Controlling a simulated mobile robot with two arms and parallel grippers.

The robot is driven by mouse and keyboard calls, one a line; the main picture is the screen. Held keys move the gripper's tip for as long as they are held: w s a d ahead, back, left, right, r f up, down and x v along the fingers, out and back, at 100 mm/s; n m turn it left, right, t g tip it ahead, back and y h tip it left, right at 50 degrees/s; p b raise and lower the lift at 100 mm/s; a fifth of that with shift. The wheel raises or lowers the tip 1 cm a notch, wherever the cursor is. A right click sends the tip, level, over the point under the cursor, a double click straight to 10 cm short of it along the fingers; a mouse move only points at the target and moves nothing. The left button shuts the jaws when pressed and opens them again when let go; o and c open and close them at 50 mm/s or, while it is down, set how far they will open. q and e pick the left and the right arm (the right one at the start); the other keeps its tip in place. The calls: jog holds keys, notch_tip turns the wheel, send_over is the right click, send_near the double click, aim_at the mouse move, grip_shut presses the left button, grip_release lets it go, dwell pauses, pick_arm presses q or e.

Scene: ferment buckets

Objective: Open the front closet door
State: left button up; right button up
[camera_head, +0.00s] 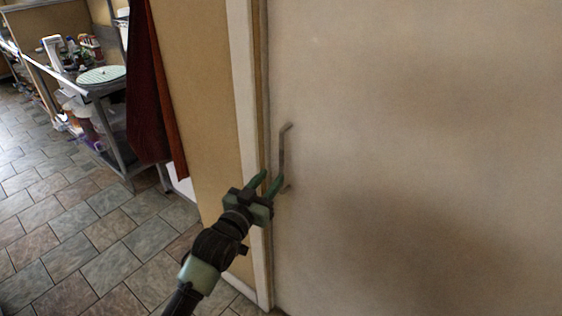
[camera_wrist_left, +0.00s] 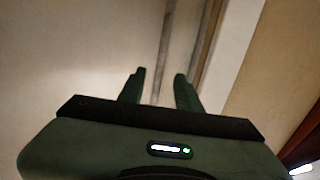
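The closet door (camera_head: 420,150) is a pale, smudged flat panel filling the right of the head view, and it looks shut against its white frame (camera_head: 247,120). A grey metal bar handle (camera_head: 283,148) stands upright near the door's left edge. My left gripper (camera_head: 268,182) is at the lower part of the handle, with its fingers apart. In the left wrist view, the gripper (camera_wrist_left: 160,78) shows two spread dark green fingers, with the handle bar (camera_wrist_left: 163,55) running between them in the picture. I cannot tell whether the fingers touch it. My right gripper is not in view.
A tan wall (camera_head: 195,80) lies left of the door frame, with dark red cloth (camera_head: 145,90) hanging on it. A metal work table (camera_head: 105,88) with items stands further left. The tiled floor (camera_head: 75,220) at lower left is clear.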

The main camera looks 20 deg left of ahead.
aim_at(280, 166)
pick_arm(q)
jog(key=w, duration=0.5)
jog(key=w+d+p, duration=0.1)
jog(key=w, duration=0.1)
jog(key=shift+w+d+f, duration=0.1)
jog(key=shift+w+f, duration=0.05)
jog(key=shift+w, duration=0.1)
jog(key=shift+c, duration=0.3)
grip_shut()
dwell(0.9)
